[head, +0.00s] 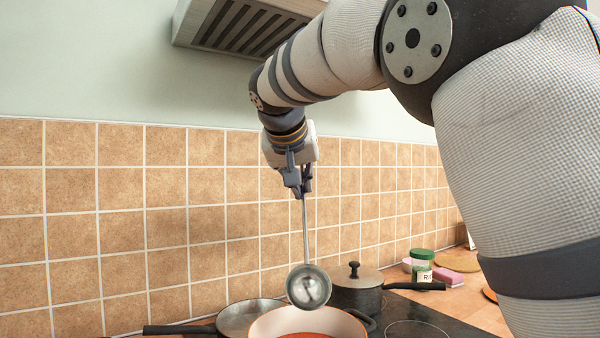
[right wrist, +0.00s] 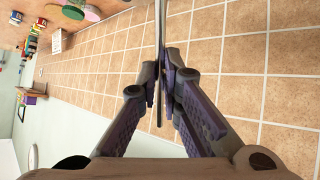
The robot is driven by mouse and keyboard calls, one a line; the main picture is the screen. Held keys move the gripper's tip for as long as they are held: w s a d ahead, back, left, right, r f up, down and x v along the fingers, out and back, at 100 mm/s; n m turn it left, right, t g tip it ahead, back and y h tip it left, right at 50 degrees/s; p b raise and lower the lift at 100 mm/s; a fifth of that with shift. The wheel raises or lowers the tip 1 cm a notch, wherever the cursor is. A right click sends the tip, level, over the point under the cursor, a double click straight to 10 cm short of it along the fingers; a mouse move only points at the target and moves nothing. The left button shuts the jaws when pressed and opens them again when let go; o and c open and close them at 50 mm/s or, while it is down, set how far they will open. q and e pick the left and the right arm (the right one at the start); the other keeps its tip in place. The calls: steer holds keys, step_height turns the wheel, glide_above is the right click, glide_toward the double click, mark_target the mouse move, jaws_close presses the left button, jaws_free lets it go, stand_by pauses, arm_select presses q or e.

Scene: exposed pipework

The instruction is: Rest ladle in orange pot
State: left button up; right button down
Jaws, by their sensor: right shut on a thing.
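The ladle (head: 307,284) is metal, with a round bowl and a thin straight handle. My right gripper (head: 304,188) is shut on the upper end of its handle, and the ladle hangs upright below. Its bowl is in front of or above the rim of the orange pot (head: 268,325), which shows at the bottom edge with a pale rim and orange inside. I cannot tell whether they touch. In the right wrist view the fingers (right wrist: 166,82) close on the handle (right wrist: 160,30). My left gripper is not in view.
A dark lidded pot (head: 357,293) stands behind and right of the orange pot. A metal pan (head: 245,318) with a dark handle lies at its left. Jars (head: 422,258) and a pink sponge (head: 448,277) sit on the counter at right. A vent hood (head: 240,28) hangs above the tiled wall.

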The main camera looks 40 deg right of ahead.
steer(key=shift+f, duration=7.15)
steer(key=c, duration=1.7)
jaws_free()
step_height(320, 180, up, 10)
steer(key=shift+r, duration=0.1)
